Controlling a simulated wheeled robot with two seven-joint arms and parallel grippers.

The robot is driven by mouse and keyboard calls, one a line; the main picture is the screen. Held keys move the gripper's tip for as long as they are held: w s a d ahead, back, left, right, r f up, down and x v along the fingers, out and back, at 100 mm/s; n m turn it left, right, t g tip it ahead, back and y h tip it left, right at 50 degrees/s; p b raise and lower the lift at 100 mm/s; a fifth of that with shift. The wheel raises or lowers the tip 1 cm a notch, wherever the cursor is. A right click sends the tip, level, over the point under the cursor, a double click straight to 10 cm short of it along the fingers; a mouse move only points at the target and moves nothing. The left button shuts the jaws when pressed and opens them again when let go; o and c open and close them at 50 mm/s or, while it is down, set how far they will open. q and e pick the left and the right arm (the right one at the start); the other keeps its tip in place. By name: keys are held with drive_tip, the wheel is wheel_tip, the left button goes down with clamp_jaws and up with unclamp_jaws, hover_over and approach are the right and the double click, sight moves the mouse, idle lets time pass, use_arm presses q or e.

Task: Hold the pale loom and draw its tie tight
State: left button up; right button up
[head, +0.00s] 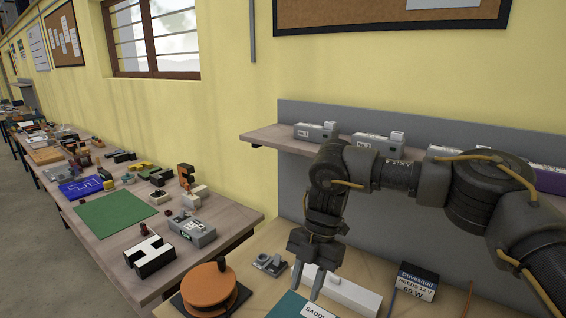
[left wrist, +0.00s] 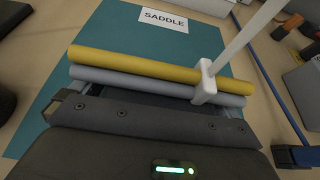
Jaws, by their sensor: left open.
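In the left wrist view a pale grey-blue loom (left wrist: 125,80) lies crosswise beside a yellow loom (left wrist: 130,61). A white tie (left wrist: 205,85) crosses both, its head low on the grey one and its tail rising to the upper right. My left gripper (left wrist: 150,115) is open, just below the looms; its fingertips are not clear, and I cannot tell whether it touches them. In the head view my right gripper (head: 307,281) points down with its fingers apart and nothing visible between them. The looms are not distinguishable in the head view.
A teal mat (left wrist: 45,130) with a SADDLE label (left wrist: 165,20) lies under the looms. An orange spool (head: 209,287), a white box (head: 352,294) and a Duvesquil box (head: 416,281) stand around the right gripper. A shelf (head: 270,137) runs behind.

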use_arm(q)
drive_tip(key=v, duration=1.2)
drive_tip(key=shift+f, duration=0.1)
drive_tip(key=shift+s, duration=0.1)
